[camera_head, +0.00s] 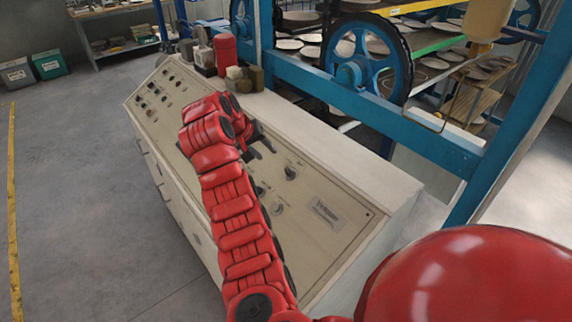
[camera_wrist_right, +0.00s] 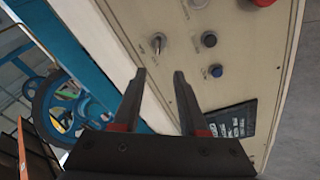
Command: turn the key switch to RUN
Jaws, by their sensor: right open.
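The sloped cream control panel (camera_head: 320,235) runs across the middle of the head view. In the right wrist view a small silver switch with a projecting piece (camera_wrist_right: 158,42) sits on the panel (camera_wrist_right: 185,75); it looks like the key switch, but its position marks are too small to read. My right gripper (camera_wrist_right: 159,72) is open and empty, its two dark fingers pointing at the panel just below that switch in the picture. In the head view the right gripper (camera_head: 262,146) is dark and partly hidden behind my red arm. My left gripper is out of view.
Small containers, including a red one (camera_head: 225,54), stand on the cabinet's back ledge. A blue frame with a wheel (camera_head: 365,66) stands behind.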

